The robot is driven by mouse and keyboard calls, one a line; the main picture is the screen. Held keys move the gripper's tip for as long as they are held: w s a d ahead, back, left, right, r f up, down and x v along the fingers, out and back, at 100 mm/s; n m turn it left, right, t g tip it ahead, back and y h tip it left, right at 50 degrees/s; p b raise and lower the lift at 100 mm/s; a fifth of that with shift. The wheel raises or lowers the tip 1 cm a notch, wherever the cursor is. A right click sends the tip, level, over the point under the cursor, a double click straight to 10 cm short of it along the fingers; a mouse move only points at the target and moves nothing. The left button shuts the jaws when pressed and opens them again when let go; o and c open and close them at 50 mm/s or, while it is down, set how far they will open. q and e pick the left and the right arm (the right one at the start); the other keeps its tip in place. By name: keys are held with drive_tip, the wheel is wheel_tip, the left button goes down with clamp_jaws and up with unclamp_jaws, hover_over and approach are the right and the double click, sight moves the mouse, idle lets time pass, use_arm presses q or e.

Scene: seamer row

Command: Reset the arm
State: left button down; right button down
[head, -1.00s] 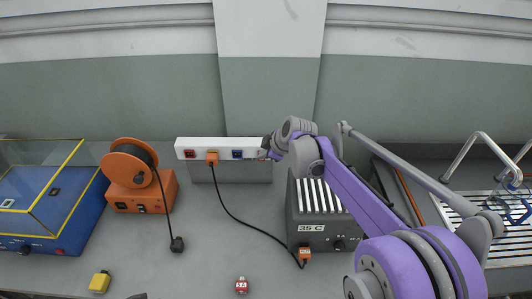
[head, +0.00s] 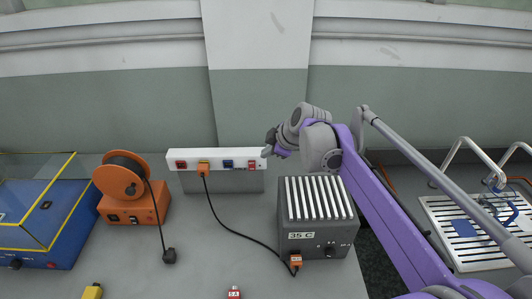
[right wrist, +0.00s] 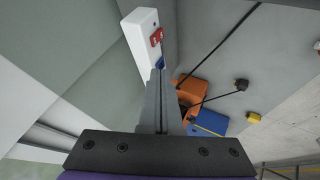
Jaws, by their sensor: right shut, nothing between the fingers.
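My right arm reaches in from the right in the head view. Its gripper (head: 268,152) is by the right end of the white power strip (head: 214,153), and I see nothing held in it. In the right wrist view the gripper fingers (right wrist: 160,78) lie together, pointing toward the strip (right wrist: 140,28). The strip carries red and blue switches and an orange plug (head: 204,168) with a black cable. The head view does not clearly show whether the fingertips touch the strip. My left gripper is in neither view.
A grey heater box marked 35 C (head: 318,243) stands below my right arm. An orange cable reel (head: 118,180) and a blue yellow-edged case (head: 60,230) are at left. A slatted rack (head: 470,262) is at right. The bench middle is mostly clear.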

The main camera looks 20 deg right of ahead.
drive_tip(key=s+f+m+h, duration=0.1)
drive_tip(key=s+f+m, duration=0.3)
drive_tip(key=s, duration=0.6)
drive_tip(key=s+a+f+m+g+h, duration=0.1)
drive_tip(key=s+f+m, duration=0.4)
drive_tip(key=s, duration=0.4)
drive_tip(key=s+f+m+h, duration=0.1)
drive_tip(key=s+f+m, duration=0.3)
drive_tip(key=s, duration=0.6)
wheel_tip(320, 180, down, 2)
drive_tip(key=shift+s+a+f, duration=0.15)
drive_tip(key=shift+s+a, duration=0.15)
drive_tip(key=shift+s, duration=0.05)
